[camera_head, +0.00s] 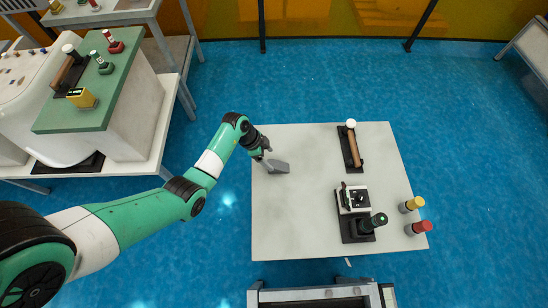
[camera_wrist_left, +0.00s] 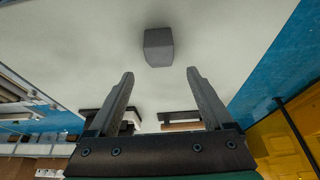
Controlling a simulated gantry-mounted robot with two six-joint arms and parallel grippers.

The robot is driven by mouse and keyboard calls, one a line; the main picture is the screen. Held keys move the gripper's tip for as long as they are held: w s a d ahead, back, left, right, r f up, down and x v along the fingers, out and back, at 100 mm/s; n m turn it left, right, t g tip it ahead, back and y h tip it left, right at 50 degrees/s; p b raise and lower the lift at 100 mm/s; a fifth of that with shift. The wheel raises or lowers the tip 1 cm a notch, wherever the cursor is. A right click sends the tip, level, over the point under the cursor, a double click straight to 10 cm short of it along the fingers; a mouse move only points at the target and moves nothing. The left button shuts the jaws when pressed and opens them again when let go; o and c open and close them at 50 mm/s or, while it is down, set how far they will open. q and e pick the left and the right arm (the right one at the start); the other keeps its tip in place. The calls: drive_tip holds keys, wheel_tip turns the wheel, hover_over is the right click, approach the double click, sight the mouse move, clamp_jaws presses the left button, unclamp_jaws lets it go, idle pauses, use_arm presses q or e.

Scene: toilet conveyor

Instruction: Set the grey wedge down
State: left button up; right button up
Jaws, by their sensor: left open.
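The grey wedge (camera_head: 279,167) rests on the pale table (camera_head: 290,215) near its upper left side. It also shows in the left wrist view (camera_wrist_left: 158,47), beyond the fingertips and roughly centred between them. My left gripper (camera_head: 267,155) is right beside the wedge in the head view. In the wrist view my left gripper (camera_wrist_left: 160,73) has its two fingers spread, with nothing between them. A gap shows between the fingertips and the wedge. My right gripper is not in view.
On the same table are a dark base with a wooden handle (camera_head: 351,145), a device with a black knob (camera_head: 356,200), a yellow-topped cylinder (camera_head: 412,204) and a red-topped cylinder (camera_head: 419,228). The table's middle is bare. A green-topped bench (camera_head: 105,95) stands at the left.

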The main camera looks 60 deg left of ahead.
use_arm(q)
drive_tip(key=p+v, duration=0.2)
drive_tip(key=v, duration=0.3)
drive_tip(key=shift+r, duration=0.1)
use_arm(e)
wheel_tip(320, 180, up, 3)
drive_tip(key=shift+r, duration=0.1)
